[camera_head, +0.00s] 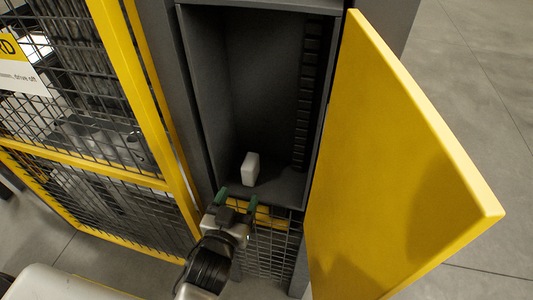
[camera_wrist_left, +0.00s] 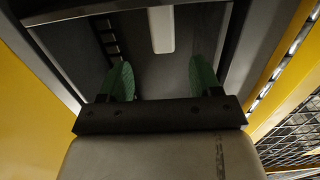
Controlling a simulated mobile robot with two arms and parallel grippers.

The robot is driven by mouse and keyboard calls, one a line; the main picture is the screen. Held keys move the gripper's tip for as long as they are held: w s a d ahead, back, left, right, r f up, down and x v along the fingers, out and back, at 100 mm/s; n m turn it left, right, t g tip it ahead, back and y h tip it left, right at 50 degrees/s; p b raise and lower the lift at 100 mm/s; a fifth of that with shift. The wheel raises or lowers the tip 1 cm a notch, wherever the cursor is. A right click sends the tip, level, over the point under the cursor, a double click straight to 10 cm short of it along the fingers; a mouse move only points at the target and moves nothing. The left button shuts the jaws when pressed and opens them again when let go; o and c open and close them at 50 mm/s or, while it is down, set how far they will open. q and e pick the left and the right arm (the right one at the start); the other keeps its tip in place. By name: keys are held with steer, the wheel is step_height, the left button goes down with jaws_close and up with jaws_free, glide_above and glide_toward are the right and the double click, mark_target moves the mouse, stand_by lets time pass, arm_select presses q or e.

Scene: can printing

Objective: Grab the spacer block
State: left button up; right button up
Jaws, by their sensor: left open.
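The spacer block, a small white upright block (camera_head: 250,169), stands on the floor of the dark open cabinet (camera_head: 205,130). It also shows in the left wrist view (camera_wrist_left: 161,30) at the top, between and beyond the fingers. My left gripper (camera_head: 236,197) is at the cabinet's lower front edge, just in front of and below the block. Its two green fingers are apart with nothing between them; it also shows in the left wrist view (camera_wrist_left: 160,82). The block and fingers look apart. My right gripper is not in view.
The yellow cabinet door (camera_head: 390,160) stands wide open to the right. A yellow-framed mesh fence (camera_head: 90,170) is on the left. A dark slotted strip (camera_head: 307,95) runs up the cabinet's right inner wall. The cabinet floor around the block is otherwise clear.

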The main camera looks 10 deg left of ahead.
mark_target(246, 172)
arm_select(q)
steer(key=w, duration=0.1)
steer(key=w+r, duration=0.1)
steer(key=w, duration=0.1)
steer(key=w+p, duration=0.1)
steer(key=shift+w+a+r, duration=0.15)
steer(key=shift+w+r, duration=0.25)
steer(key=shift+w+f, duration=0.1)
steer(key=shift+w, duration=0.55)
steer(key=w, duration=0.3)
steer(key=shift+w+f+p, duration=0.25)
steer(key=shift+w+p, duration=0.05)
steer(key=shift+p, duration=0.05)
steer(key=shift+w+f, duration=0.1)
steer(key=shift+w, duration=0.4)
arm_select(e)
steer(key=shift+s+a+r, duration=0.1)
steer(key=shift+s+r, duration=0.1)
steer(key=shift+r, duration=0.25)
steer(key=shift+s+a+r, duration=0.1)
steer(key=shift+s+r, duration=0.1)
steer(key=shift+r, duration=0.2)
arm_select(q)
steer(key=c, duration=0.9)
steer(key=shift+s, duration=0.1)
steer(key=shift+c, duration=0.6)
